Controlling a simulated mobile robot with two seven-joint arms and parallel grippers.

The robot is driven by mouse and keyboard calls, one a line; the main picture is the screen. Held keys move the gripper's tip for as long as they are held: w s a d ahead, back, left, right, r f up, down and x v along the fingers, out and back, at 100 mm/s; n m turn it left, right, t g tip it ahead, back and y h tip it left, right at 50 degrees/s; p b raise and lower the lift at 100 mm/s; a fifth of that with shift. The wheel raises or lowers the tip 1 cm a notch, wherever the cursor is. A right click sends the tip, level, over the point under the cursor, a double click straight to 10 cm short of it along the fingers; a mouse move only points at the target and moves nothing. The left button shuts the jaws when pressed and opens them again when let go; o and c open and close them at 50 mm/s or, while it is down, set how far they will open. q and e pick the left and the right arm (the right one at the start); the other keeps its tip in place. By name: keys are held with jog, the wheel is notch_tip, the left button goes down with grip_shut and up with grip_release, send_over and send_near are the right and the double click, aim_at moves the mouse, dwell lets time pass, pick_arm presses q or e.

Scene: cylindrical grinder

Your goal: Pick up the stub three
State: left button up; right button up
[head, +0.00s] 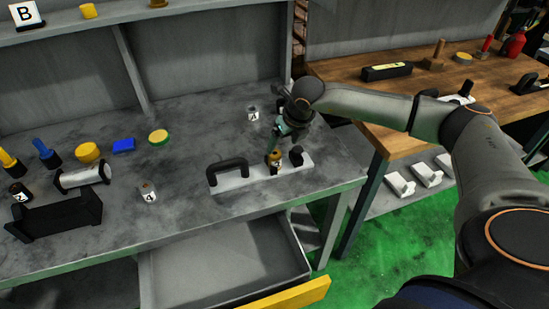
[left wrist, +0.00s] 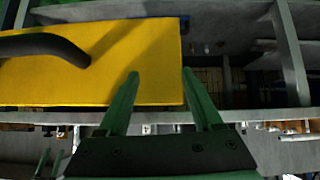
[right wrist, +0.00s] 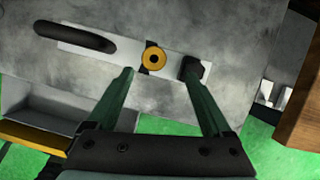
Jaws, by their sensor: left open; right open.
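A short yellow-topped stub (head: 274,158) with a small number label stands on a pale plate (head: 232,180) between a black handle and a black block; I cannot read its number for sure. In the right wrist view the stub (right wrist: 153,59) shows from above as a yellow ring with a dark centre. My right gripper (head: 280,131) is open and empty above it; in the right wrist view the fingertips (right wrist: 160,74) lie just short of the stub, one to either side. My left gripper (left wrist: 160,73) is open and empty, facing a yellow drawer front (left wrist: 110,75).
Other small labelled pieces stand on the grey bench: a pale one (head: 253,114) behind, another (head: 148,193) to the left. A black cradle (head: 55,215), a silver cylinder (head: 82,177) and coloured parts lie farther left. The drawer (head: 220,265) stands open below.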

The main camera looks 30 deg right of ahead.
aim_at(275, 153)
jog(key=shift+a+p+x, duration=0.25)
jog(key=shift+x, duration=1.7)
jog(key=shift+a+p+x, duration=0.2)
jog(key=shift+x, duration=1.75)
jog(key=shift+w, duration=0.1)
grip_shut()
jog(key=shift+w+r, duration=0.1)
jog(key=shift+r, duration=0.1)
